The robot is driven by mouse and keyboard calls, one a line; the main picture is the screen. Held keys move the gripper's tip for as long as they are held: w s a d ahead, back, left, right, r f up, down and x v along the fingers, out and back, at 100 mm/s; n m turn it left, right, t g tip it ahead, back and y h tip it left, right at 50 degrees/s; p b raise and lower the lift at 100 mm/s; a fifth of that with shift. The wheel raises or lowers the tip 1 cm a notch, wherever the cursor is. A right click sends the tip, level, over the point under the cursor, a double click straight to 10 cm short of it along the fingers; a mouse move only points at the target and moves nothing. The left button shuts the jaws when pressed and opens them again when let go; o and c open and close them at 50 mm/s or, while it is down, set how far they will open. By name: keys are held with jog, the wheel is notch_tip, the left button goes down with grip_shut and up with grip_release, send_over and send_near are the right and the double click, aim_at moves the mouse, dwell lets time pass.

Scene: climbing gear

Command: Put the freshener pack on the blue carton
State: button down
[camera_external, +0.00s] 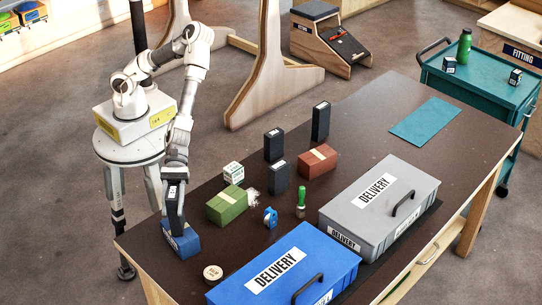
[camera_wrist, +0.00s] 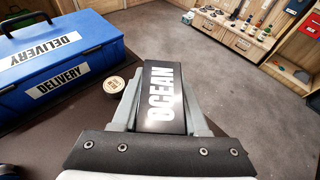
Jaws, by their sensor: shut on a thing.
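The freshener pack (camera_wrist: 165,98) is a tall black box with white OCEAN lettering, held between the two fingers of my gripper (camera_wrist: 165,118) in the wrist view. In the external view the pack (camera_external: 174,212) is upright at the near left table corner, and my gripper (camera_external: 176,183) is shut on its upper part. The blue carton (camera_external: 186,243) sits on the table directly beneath the pack. The pack's lower end meets the carton's top in the picture; I cannot tell whether they touch.
A round tin (camera_external: 212,273) lies to the right of the carton. A green carton (camera_external: 228,205), white box (camera_external: 233,172) and blue tape dispenser (camera_external: 270,217) stand farther right. Several similar black packs (camera_external: 279,177) stand behind them. A blue delivery case (camera_external: 325,256) fills the front.

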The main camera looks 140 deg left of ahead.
jog(key=shift+f, duration=0.1)
jog(key=shift+c, duration=2.2)
grip_release()
